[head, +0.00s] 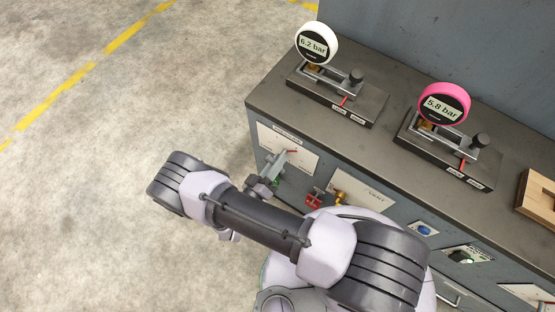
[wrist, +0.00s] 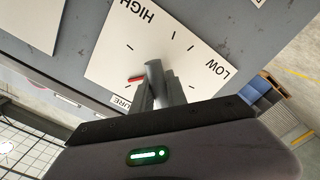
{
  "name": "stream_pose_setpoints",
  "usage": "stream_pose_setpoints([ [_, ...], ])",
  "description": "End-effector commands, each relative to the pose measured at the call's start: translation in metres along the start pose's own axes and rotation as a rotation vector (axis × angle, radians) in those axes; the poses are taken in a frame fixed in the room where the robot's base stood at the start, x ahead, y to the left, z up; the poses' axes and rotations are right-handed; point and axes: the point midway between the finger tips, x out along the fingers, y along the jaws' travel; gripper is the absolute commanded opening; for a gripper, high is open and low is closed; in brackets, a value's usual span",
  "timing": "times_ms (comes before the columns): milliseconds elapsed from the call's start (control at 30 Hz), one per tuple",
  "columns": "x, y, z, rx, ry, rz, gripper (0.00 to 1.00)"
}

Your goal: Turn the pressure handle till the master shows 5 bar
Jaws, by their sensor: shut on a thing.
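A pressure plate (head: 306,160) is on the cabinet's front; in the wrist view it (wrist: 120,50) bears a tick scale with the words HIGH and LOW. My gripper (head: 280,166) is at this plate, and in the wrist view its fingers (wrist: 157,92) are shut on the grey pressure handle (wrist: 154,69). A red mark (wrist: 136,79) shows just left of the handle. My fingers hide much of the handle. On the cabinet top, a white-rimmed gauge (head: 314,46) reads 6.2 bar and a pink-rimmed gauge (head: 443,107) reads 5.8 bar. I cannot tell which one is the master.
Right of the plate are a red valve (head: 314,197), a brass fitting (head: 340,197) and a blue button (head: 424,229). A wooden block or box (head: 537,195) lies on the cabinet top (head: 384,150) at right. The floor (head: 90,190) at left is clear.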

Motion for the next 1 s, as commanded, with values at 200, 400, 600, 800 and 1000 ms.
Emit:
stream_pose_setpoints([
  [200,0.0002,-0.0001,0.0013,0.152,-0.001,-0.003,0.0],
  [400,0.0001,-0.0004,0.001,0.258,-0.001,-0.003,0.0],
  [600,0.0,-0.0006,0.0007,0.318,-0.001,-0.003,0.0],
  [800,0.0,-0.0008,0.0006,0.342,-0.001,-0.003,0.0],
  [1000,0.0,-0.0008,0.0004,0.345,-0.001,-0.003,0.0],
])
